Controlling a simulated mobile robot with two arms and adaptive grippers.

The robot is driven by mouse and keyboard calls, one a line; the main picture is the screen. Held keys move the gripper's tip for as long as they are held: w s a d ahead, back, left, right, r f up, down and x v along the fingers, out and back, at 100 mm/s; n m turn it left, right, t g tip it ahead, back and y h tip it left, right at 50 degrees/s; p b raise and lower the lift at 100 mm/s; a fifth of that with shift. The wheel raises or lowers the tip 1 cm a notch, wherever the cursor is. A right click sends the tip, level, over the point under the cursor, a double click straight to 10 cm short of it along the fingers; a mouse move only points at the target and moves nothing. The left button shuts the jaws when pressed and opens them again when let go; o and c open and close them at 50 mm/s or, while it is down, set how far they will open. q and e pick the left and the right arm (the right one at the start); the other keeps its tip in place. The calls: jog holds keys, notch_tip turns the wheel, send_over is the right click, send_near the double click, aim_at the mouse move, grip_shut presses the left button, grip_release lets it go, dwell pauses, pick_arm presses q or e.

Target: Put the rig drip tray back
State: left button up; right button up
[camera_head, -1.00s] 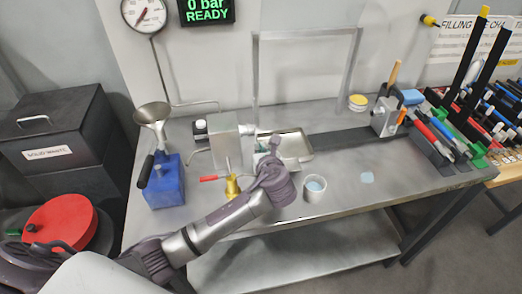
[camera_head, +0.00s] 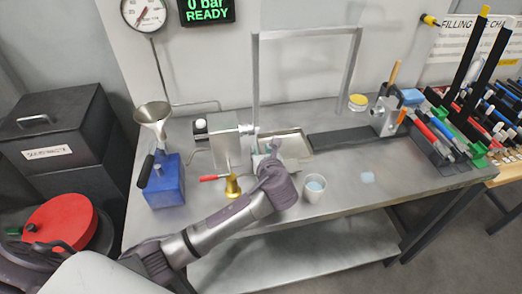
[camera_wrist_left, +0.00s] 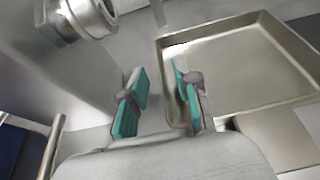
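The rig drip tray (camera_head: 307,149) is a shallow metal tray lying on the bench beside the rig block. It looks flat, and my arm hides its near left part. In the left wrist view the tray (camera_wrist_left: 250,103) fills the upper right and appears empty. My left gripper (camera_head: 271,148) is at the tray's left end. In the wrist view its teal-padded fingers (camera_wrist_left: 159,92) are apart. The right finger is over the tray's inside, and the left finger is outside its left wall. Contact with the wall cannot be told. My right gripper is not in view.
The metal rig block (camera_head: 223,145) stands left of the tray, with a brass piece (camera_head: 232,186) in front. A white cup (camera_head: 313,188) with blue liquid stands near the front edge. A dark strip (camera_head: 350,136) lies to the right. A metal frame (camera_head: 308,35) rises behind.

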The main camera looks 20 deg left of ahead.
pick_arm(q)
jog(key=v, duration=1.1)
jog(key=shift+s+r, duration=0.1)
jog(key=shift+r, duration=0.05)
